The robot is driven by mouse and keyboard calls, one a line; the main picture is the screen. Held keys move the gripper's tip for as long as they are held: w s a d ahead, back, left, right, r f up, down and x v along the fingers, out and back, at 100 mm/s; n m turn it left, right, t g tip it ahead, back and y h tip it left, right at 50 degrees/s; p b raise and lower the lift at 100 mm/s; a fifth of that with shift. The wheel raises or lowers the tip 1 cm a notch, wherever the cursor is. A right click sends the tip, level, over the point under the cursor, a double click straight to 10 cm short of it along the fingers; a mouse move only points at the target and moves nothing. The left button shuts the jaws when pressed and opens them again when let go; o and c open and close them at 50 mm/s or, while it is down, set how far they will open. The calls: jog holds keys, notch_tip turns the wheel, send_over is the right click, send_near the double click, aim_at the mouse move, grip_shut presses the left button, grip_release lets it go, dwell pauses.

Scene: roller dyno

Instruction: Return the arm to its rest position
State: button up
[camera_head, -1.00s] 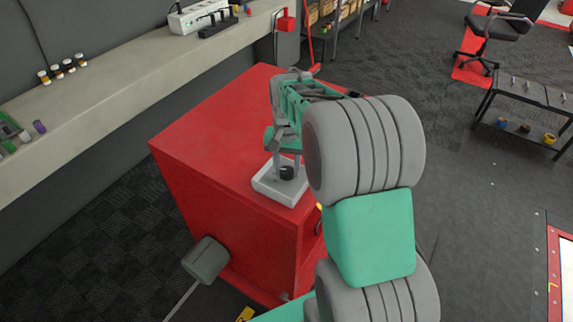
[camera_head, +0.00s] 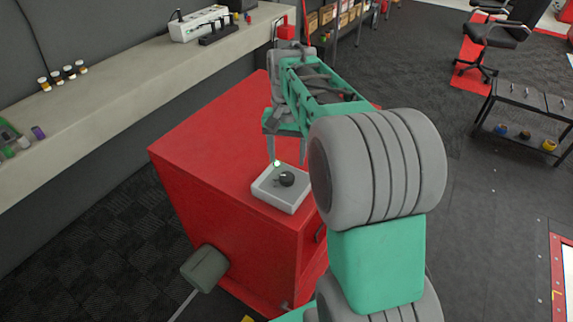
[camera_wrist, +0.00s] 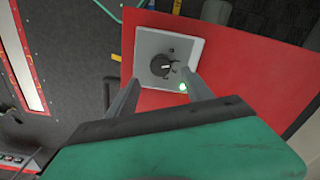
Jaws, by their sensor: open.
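My gripper (camera_head: 287,162) is open and empty, its two fingers pointing down a little above a grey box (camera_head: 280,203) with a round black knob (camera_head: 287,179) on top. The box stands on the red cabinet (camera_head: 205,150). In the wrist view the fingers (camera_wrist: 160,95) reach toward the box's near edge, apart from the knob (camera_wrist: 163,65). A small green light (camera_wrist: 183,87) glows at the box's corner by the right finger. My arm is bent over the cabinet's right side.
A grey bench (camera_head: 130,95) with small bottles and a white power strip (camera_head: 198,22) runs along the left wall. A grey block-like object (camera_head: 204,268) on a rod is by the cabinet's front. A low rack (camera_head: 525,115) and a chair (camera_head: 500,38) are at right. Dark floor between is clear.

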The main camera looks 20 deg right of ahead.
jog(key=shift+r, duration=0.3)
jog(key=s+a+f+n+t, duration=0.2)
jog(key=s+a+n+t, duration=0.2)
jog(key=s+a+n, duration=0.3)
jog(key=s+a, duration=0.3)
jog(key=s, duration=0.4)
jog(key=shift+s+a, duration=0.15)
